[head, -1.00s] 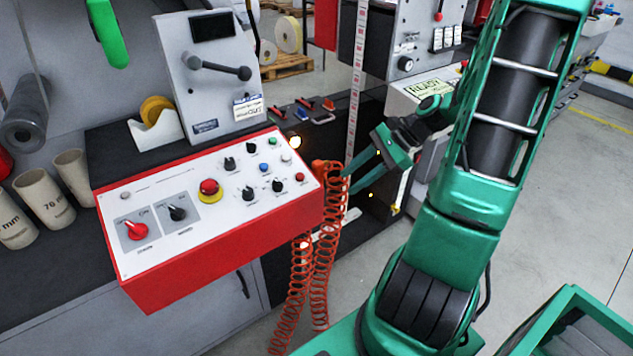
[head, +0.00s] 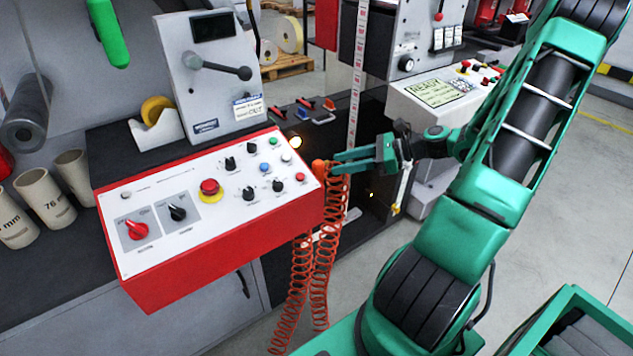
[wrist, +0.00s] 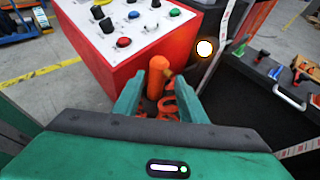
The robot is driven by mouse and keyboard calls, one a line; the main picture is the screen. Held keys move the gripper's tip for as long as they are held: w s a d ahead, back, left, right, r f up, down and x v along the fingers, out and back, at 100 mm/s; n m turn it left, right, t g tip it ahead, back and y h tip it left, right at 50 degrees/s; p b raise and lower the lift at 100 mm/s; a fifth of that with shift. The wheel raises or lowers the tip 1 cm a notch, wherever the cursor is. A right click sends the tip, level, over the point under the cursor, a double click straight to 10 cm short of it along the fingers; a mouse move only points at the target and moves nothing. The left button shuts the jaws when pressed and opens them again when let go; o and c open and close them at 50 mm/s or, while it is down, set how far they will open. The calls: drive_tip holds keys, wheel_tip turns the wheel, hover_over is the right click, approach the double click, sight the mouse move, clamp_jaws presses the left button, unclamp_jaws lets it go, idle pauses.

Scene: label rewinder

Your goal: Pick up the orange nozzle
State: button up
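The orange nozzle (head: 320,167) hangs upright at the right side of the red control box, with its coiled orange hose below it. In the wrist view the nozzle (wrist: 158,77) stands just beyond and between the fingertips. My gripper (head: 336,163) reaches in from the right with its fingers level, pointing at the nozzle. In the wrist view my gripper (wrist: 160,98) is open, one green finger on each side, with a gap between. Whether a finger touches the nozzle cannot be told. The nozzle's lower part is partly hidden by the hose.
The red control box (head: 220,249) with knobs and buttons is close to the left of the nozzle. The coiled hose (head: 322,267) hangs below. A white label strip (head: 355,95) runs vertically behind. Dark machine panels stand behind the gripper.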

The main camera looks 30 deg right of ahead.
drive_tip(key=x, duration=0.5)
drive_tip(key=shift+a+r, duration=0.15)
drive_tip(key=c, duration=1)
drive_tip(key=shift+o, duration=0.2)
drive_tip(key=shift+r, duration=0.1)
wheel_tip(320, 180, up, 26)
drive_tip(key=shift+r, duration=0.2)
idle(0.5)
